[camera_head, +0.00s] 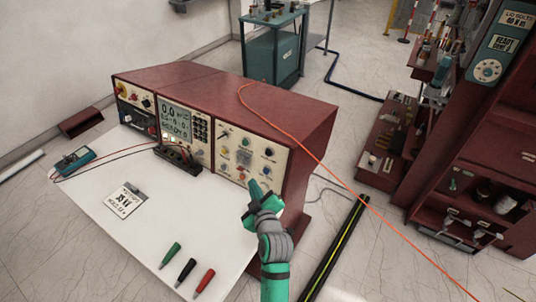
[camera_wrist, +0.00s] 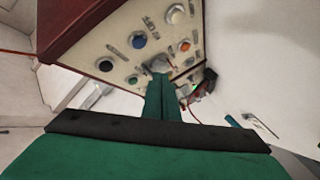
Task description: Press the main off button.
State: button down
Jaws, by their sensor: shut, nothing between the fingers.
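A dark red test console (camera_head: 190,80) stands at the left with cream front panels. Its right-hand control panel (camera_head: 230,128) carries several coloured buttons and knobs. In the wrist view this panel shows tilted, with a blue button (camera_wrist: 139,40), an orange button (camera_wrist: 185,45) and a green button (camera_wrist: 132,79). My green gripper (camera_head: 254,187) is shut and empty, at the panel's lower right part. Its fingertips (camera_wrist: 160,78) hide part of the panel; contact cannot be told.
A white worktop (camera_head: 130,240) extends before the console, holding a tag (camera_head: 127,200), a blue meter (camera_head: 75,160) and green, black and red probes (camera_head: 187,270). An orange cable (camera_head: 330,170) runs across the console and floor. A red cabinet (camera_head: 495,150) stands right.

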aim_at(269, 152)
notch_tip(269, 152, up, 8)
jog(key=s+a+m+t+h, duration=0.1)
jog(key=m+t, duration=0.3)
jog(key=m, duration=0.1)
jog(key=shift+s+a, duration=0.15)
jog(key=shift+s, duration=0.15)
jog(key=shift+w, duration=0.1)
jog(key=w+d+f, duration=0.2)
jog(key=w+d, duration=0.3)
jog(key=w, duration=0.1)
jog(key=shift+w, duration=0.4)
jog(key=shift+w+d+f, duration=0.1)
dwell(1.8)
jog(key=shift+w+d, duration=0.15)
jog(key=shift+w, duration=0.1)
